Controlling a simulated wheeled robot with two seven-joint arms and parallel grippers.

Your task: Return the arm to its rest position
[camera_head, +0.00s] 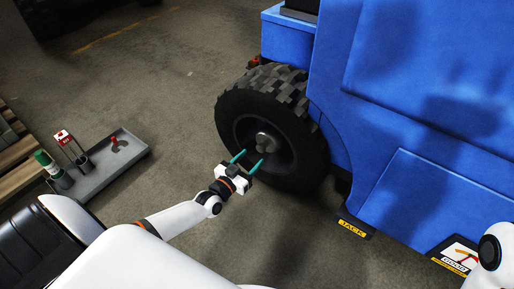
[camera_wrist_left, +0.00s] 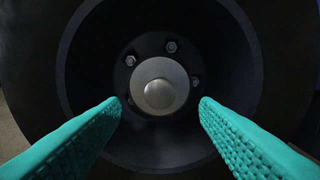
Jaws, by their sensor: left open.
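My left arm reaches from the lower left toward the black tyre (camera_head: 228,112) of a blue vehicle. My left gripper (camera_head: 248,161) has teal fingers, spread apart and empty, in front of the wheel. In the left wrist view the open fingers (camera_wrist_left: 160,101) flank the round grey hub cap (camera_wrist_left: 160,85), with nothing held between them. Several bolts (camera_wrist_left: 171,47) sit around the cap, inside the dark wheel rim (camera_wrist_left: 85,60). I cannot tell whether the fingertips touch the wheel. My right gripper is out of view; a white part of my own shows at the right edge.
The blue vehicle body (camera_head: 415,105) fills the right side. A grey tray (camera_head: 98,178) on the floor at left holds a green-topped can (camera_head: 46,160), a red-and-white item (camera_head: 63,136) and a red piece (camera_head: 114,141). A JACK label (camera_head: 352,229) lies by the vehicle. Open floor lies beyond the tray.

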